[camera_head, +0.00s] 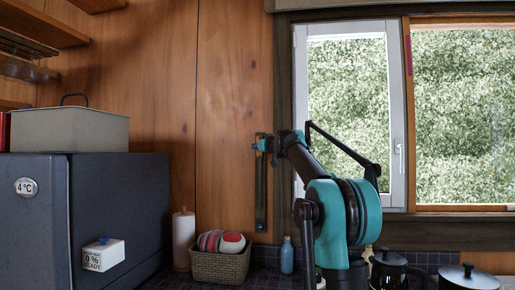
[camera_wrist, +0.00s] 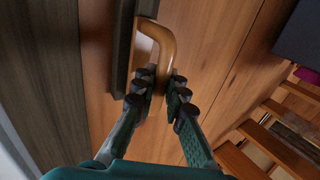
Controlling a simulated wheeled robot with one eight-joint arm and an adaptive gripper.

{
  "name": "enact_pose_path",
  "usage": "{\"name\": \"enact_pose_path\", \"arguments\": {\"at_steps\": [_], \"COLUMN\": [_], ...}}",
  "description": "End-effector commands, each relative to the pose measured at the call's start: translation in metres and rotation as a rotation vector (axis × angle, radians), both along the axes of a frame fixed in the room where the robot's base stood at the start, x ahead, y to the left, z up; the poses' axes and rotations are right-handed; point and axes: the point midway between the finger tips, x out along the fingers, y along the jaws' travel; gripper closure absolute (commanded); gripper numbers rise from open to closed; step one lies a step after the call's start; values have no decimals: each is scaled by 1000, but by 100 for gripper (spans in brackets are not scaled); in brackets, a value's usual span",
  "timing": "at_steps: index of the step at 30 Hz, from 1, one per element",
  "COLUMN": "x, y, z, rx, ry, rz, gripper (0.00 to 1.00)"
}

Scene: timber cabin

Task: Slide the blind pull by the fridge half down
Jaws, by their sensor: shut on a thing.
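The blind pull is a curved tan handle (camera_wrist: 158,42) on a dark upright track, seen close in the wrist view. In the head view the dark track (camera_head: 260,205) runs down the timber wall, between the fridge and the window. My gripper (camera_head: 264,144) is near the top of that track, and its fingers hide the handle there. In the wrist view my gripper (camera_wrist: 163,92) is shut on the handle, one finger on each side. The dark fridge (camera_head: 115,215) stands at the left.
A window (camera_head: 350,115) with a pale frame is right of the track, behind my arm. Below are a wicker basket (camera_head: 217,267), a paper roll (camera_head: 183,240), a blue bottle (camera_head: 287,256) and dark pots (camera_head: 468,278). A lidded box (camera_head: 70,131) sits on the fridge.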

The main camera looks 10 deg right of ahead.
Motion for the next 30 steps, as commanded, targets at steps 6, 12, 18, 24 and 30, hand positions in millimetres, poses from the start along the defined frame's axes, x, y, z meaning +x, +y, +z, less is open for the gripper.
{"name": "enact_pose_path", "arguments": {"at_steps": [6, 12, 18, 24, 30], "x": [1, 0, 0, 0, 0], "y": [0, 0, 0, 0, 0], "z": [-14, -56, -98, -119, -120], "rx": [0, -1, -1, 0, 0], "ry": [0, 0, 0, 0, 0], "rz": [0, 0, 0, 0, 0], "gripper": [100, 100, 100, 100, 100]}}
